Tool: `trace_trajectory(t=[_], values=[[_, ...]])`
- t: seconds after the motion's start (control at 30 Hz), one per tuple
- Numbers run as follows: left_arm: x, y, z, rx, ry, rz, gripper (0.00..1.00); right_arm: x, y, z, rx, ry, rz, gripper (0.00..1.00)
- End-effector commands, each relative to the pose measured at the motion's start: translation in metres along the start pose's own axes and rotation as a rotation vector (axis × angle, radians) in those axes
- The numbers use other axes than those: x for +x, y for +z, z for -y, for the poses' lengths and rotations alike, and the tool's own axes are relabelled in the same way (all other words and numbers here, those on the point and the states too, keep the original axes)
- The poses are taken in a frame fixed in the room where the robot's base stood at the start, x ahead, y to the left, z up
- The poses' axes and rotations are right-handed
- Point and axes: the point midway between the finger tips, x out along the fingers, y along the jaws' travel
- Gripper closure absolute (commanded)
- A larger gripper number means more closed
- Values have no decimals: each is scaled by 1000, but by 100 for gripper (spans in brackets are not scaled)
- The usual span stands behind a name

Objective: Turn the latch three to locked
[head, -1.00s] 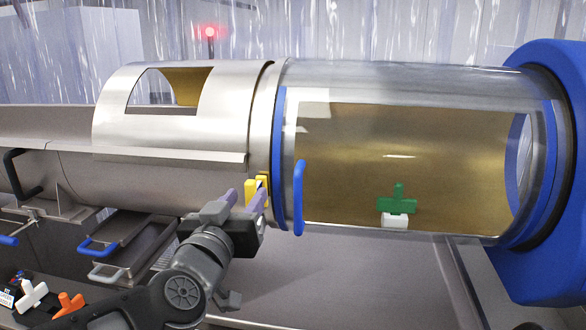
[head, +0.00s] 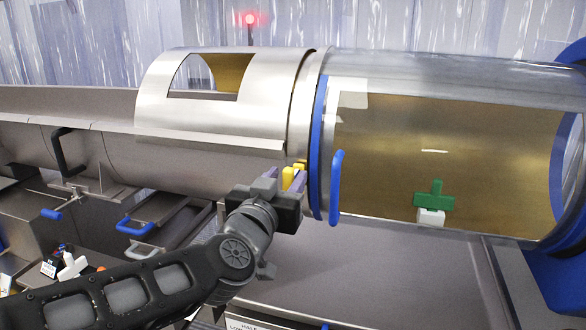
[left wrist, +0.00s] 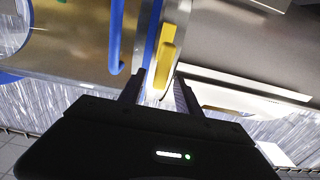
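A yellow latch (head: 289,176) sits at the seam between the steel drum (head: 225,110) and the clear drum section (head: 440,150). My left gripper (head: 284,181) is at this latch, with its purple fingers on either side of it. In the left wrist view the yellow latch (left wrist: 168,48) reaches down between the tips of my left gripper (left wrist: 157,84). The fingers look apart, with a gap beside the latch. I cannot tell whether a finger touches it. My gripper body partly hides the latch in the head view. No number shows on the latch. My right gripper is out of view.
A blue handle (head: 336,187) stands just right of the latch. A green cross-shaped piece (head: 434,195) on a white block (head: 431,217) shows at the clear section. Blue-handled trays (head: 135,227) lie below left. A grey surface (head: 370,265) below the drum is clear.

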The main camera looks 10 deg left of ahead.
Motion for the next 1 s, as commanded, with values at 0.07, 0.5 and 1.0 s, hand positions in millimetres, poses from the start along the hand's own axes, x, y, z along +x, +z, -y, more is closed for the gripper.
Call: trace_trajectory(t=[0.07, 0.5, 1.0], values=[[14, 0, -1, -1, 2, 3, 60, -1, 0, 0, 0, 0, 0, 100], [49, 0, 0, 0, 0, 0, 60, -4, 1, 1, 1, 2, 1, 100], [48, 0, 0, 0, 1, 0, 89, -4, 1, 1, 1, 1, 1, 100]])
